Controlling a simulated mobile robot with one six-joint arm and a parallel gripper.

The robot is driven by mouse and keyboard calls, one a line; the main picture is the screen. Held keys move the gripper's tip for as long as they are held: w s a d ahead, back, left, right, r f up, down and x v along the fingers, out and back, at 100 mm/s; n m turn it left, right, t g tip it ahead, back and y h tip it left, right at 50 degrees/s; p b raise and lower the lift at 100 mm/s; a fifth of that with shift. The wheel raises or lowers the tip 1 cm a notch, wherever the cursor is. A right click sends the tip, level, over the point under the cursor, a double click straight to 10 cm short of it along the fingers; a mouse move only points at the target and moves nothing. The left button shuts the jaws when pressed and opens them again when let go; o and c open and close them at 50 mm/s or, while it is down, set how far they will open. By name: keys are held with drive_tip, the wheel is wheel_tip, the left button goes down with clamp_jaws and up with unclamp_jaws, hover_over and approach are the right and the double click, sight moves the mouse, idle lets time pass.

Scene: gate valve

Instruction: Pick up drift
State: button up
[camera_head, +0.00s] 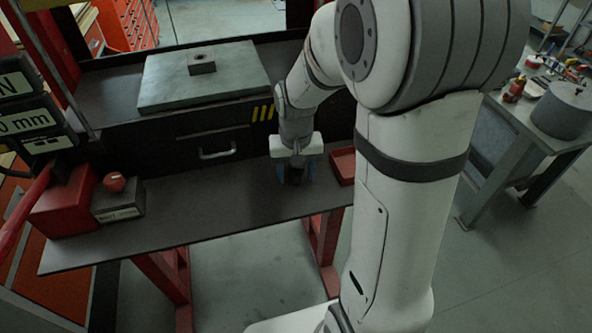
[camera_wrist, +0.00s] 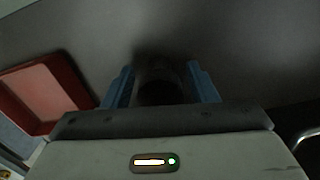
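A dark, round, post-like piece (camera_wrist: 160,82), which looks like the drift, stands between the two blue fingers of my gripper (camera_wrist: 160,76) in the wrist view. It nearly fills the space between them; I cannot tell whether the fingers touch it. In the head view my gripper (camera_head: 295,174) points down, low over the dark front shelf (camera_head: 225,207). The piece is mostly hidden there behind the fingers.
A red tray (camera_head: 343,166) lies just right of my gripper, and also shows in the wrist view (camera_wrist: 45,98). A drawer handle (camera_head: 217,152) is behind. A red box (camera_head: 62,207) and a grey box with a red knob (camera_head: 115,184) stand at the shelf's left.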

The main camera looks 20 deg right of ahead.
drive_tip(key=c, duration=1)
drive_tip(key=shift+c, duration=0.2)
drive_tip(key=shift+r, duration=0.15)
